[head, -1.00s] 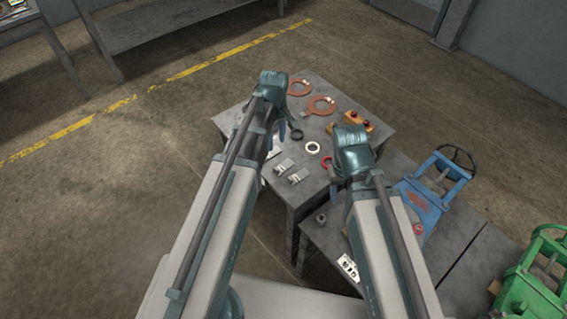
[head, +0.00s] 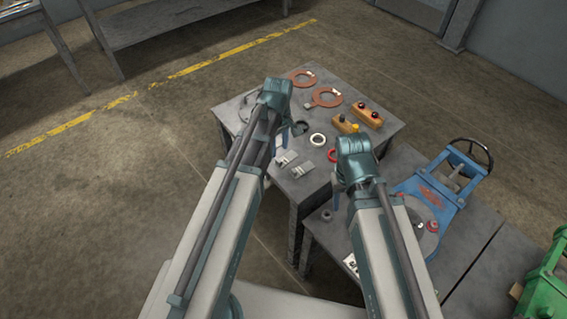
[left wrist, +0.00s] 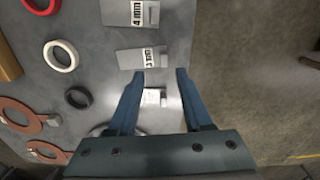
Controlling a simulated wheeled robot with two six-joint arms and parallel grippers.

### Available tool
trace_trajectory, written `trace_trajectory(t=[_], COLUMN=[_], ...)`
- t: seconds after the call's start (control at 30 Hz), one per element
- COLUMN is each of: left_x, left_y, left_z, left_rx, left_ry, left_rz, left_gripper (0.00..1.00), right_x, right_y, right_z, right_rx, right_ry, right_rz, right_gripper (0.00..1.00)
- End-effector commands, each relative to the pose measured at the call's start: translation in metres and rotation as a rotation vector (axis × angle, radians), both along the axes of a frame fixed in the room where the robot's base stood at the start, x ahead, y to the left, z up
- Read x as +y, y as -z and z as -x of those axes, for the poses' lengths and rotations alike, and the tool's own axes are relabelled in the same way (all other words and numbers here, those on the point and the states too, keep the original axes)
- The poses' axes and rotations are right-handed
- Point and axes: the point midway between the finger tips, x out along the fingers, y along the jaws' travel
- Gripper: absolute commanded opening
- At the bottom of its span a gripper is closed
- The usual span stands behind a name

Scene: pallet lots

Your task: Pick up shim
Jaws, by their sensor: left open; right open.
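Flat grey shims lie on the grey table. Two show in the head view, one at the left (head: 286,159) and one at the right (head: 303,170). In the left wrist view one shim reads "4 mm" (left wrist: 126,12) and another "3 mm" (left wrist: 133,59). A third small pale piece (left wrist: 153,97) shows between the fingers, its label unreadable. My left gripper (left wrist: 160,74) is open and empty above the table, its fingertips near the 3 mm shim's lower edge. In the head view my left gripper (head: 282,134) hides part of the table. My right gripper (head: 337,193) is open near the table's right front edge.
Black (head: 302,127), white (head: 317,140) and red (head: 331,155) rings lie beside the shims. Copper-coloured rings (head: 326,97) and wooden blocks with knobs (head: 368,115) are farther back.

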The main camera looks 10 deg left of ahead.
Motion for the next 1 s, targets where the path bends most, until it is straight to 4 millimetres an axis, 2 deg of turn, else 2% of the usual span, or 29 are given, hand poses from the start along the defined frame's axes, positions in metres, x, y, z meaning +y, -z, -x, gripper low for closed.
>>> trace_trajectory(t=[0.17,0.5,0.8,0.87,1.0], left_x=[0.0,0.001,0.001,0.001,0.0], left_y=[0.01,0.05,0.051,0.051,0.051], left_z=[0.002,0.008,0.008,0.008,0.007], left_rx=[0.0,0.0,0.0,0.0,0.0], left_ry=[0.0,0.0,0.0,0.0,0.0], left_rz=[0.0,0.0,0.0,0.0,0.0], left_gripper=[0.5,0.5,0.5,0.43,0.18], right_x=[0.0,0.0,0.0,0.0,0.0], right_y=[0.01,0.05,0.051,0.051,0.051], right_z=[0.0,0.0,0.0,0.0,0.0], right_rx=[0.0,0.0,0.0,0.0,0.0], right_ry=[0.0,0.0,0.0,0.0,0.0], right_rz=[0.0,0.0,0.0,0.0,0.0], right_gripper=[0.5,0.5,0.5,0.5,0.5])
